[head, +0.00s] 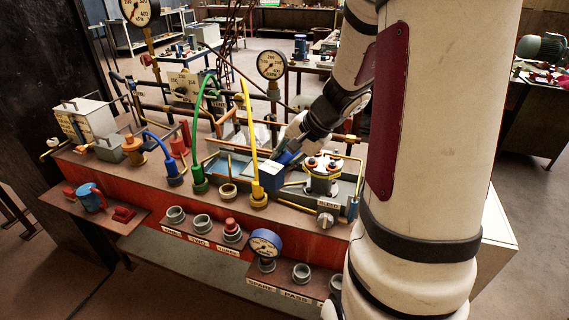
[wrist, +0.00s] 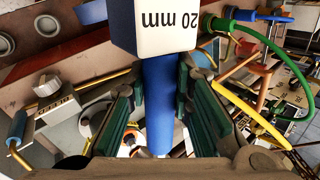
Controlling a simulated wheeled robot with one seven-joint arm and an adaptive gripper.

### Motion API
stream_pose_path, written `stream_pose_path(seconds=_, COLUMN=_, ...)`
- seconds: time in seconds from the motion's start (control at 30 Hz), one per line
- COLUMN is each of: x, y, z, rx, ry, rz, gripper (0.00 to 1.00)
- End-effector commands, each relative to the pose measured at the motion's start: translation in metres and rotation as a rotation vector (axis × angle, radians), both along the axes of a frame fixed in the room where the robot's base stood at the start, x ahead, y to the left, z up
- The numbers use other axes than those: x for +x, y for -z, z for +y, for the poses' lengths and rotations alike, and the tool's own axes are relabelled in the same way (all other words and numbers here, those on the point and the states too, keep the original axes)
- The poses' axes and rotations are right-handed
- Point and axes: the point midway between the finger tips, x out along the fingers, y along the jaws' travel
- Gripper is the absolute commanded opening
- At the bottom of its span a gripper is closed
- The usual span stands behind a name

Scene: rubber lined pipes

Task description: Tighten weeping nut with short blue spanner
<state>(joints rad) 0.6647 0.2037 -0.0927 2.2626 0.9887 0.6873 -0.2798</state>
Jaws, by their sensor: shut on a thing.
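My gripper (wrist: 160,112) is shut on the blue handle (wrist: 158,90) of a spanner, its green-padded fingers on either side. The spanner's large head (wrist: 165,28) has a white face marked "20 mm" and is cut off at the top of the wrist view. In the head view my gripper (head: 296,138) is above the middle of the bench, with a blue block-like part (head: 267,174), apparently the spanner's head, below and left of it. I cannot pick out the weeping nut, nor tell whether the spanner touches any fitting.
A yellow hose (head: 249,130) and a green hose (head: 197,125) rise on the left. A blue gauge (head: 265,243) and several grey sockets line the front. Copper pipes run behind.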

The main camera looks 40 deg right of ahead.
Motion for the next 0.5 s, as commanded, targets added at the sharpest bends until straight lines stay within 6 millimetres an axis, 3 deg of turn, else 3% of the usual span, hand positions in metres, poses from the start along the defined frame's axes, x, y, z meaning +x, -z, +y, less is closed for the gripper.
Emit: stream_pose_path(seconds=0.5, x=-0.002, y=-0.055, z=0.0, rx=-0.001, ry=-0.002, rz=-0.002, gripper=0.0)
